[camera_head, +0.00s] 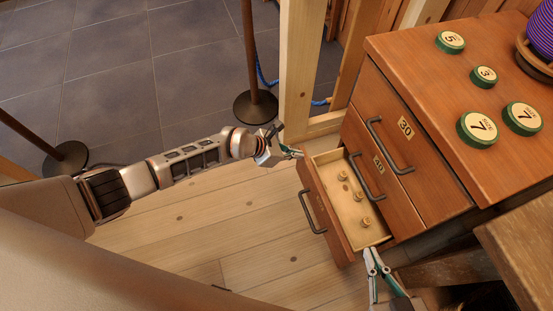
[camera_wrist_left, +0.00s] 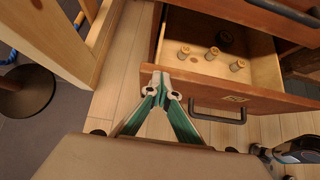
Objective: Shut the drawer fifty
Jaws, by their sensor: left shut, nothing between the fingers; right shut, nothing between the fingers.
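The lowest drawer (camera_head: 326,215) of the wooden cabinet is pulled out; its label is not readable here, but it sits below the drawers marked 30 and apparently 40. My left gripper (camera_head: 292,152) is shut and empty at the drawer front's far left end. In the left wrist view its tips (camera_wrist_left: 162,82) are close to the front panel's top edge; I cannot tell whether they touch. My right gripper (camera_head: 372,256) is shut and empty near the drawer's near right corner.
The drawer marked 30 (camera_head: 372,115) and the one below (camera_head: 371,168) are closed. Green-rimmed number discs (camera_head: 484,77) and a purple spool (camera_head: 541,35) stand on the cabinet top. A wooden post (camera_head: 300,70) stands behind my left gripper. Floor before the drawer is clear.

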